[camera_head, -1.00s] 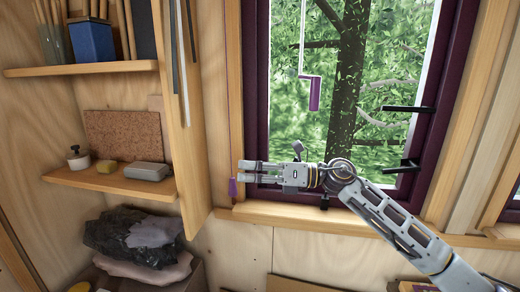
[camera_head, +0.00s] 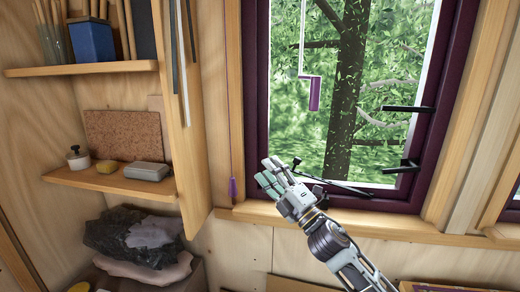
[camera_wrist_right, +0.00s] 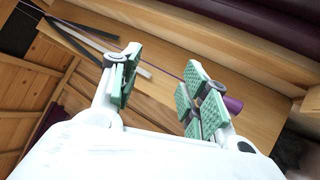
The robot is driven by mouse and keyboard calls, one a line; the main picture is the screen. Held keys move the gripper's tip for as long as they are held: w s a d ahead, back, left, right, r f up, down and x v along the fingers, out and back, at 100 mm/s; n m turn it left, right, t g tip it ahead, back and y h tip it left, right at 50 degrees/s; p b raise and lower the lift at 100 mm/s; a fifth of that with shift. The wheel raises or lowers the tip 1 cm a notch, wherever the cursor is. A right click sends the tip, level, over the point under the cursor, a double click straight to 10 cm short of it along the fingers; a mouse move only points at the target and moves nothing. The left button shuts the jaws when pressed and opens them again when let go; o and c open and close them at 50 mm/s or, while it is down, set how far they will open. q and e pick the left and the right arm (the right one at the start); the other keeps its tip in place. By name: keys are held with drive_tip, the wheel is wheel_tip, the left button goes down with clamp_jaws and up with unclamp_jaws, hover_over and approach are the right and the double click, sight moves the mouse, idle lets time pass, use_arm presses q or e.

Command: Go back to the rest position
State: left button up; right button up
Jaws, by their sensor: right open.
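My right gripper (camera_head: 271,175) is in front of the lower left corner of the purple window frame (camera_head: 262,100). Its arm comes in from the bottom right. In the right wrist view its green-padded fingers (camera_wrist_right: 158,88) stand apart with nothing between them. A purple cord pull (camera_head: 233,188) hangs on a thin cord left of the gripper, apart from it in the head view. A purple piece (camera_wrist_right: 233,104) shows just behind the right-hand finger in the wrist view. My left gripper is not in view.
A wooden sill (camera_head: 350,220) runs under the window. Two black bars (camera_head: 408,109) stick out at the window's right side. At the left, a shelf (camera_head: 100,180) holds a jar, a yellow block and a grey box. Dark bags (camera_head: 125,238) lie below.

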drive_tip(key=s+d+f+m+g+h, duration=0.1)
drive_tip(key=d+f+m+h, duration=0.45)
drive_tip(key=f, duration=0.25)
drive_tip(key=s+d+f+m+g+h, duration=0.1)
drive_tip(key=s+d+f+m+h, duration=0.1)
drive_tip(key=d+f+m+h, duration=0.4)
drive_tip(key=s+d+f+m+g+h, duration=0.1)
drive_tip(key=d+f+m+h, duration=0.15)
drive_tip(key=f+m, duration=0.6)
drive_tip(key=s+d+f+m+g+h, duration=0.1)
drive_tip(key=s+d+f+m+g, duration=0.15)
drive_tip(key=s+f+g, duration=0.65)
drive_tip(key=s+d+f+m+g+h, duration=0.1)
drive_tip(key=s+d+f+m+g, duration=0.15)
drive_tip(key=s+f, duration=1.35)
drive_tip(key=f, duration=1.2)
drive_tip(key=s+f, duration=0.3)
drive_tip(key=f, duration=1.2)
drive_tip(key=s+d+f+g, duration=0.1)
drive_tip(key=s+d+f, duration=0.1)
drive_tip(key=s+f, duration=0.8)
drive_tip(key=s+d+f+n+g, duration=0.1)
drive_tip(key=s+d+f, duration=0.1)
drive_tip(key=s+f, duration=0.8)
drive_tip(key=shift+s+d, duration=0.3)
drive_tip(key=shift+s, duration=0.95)
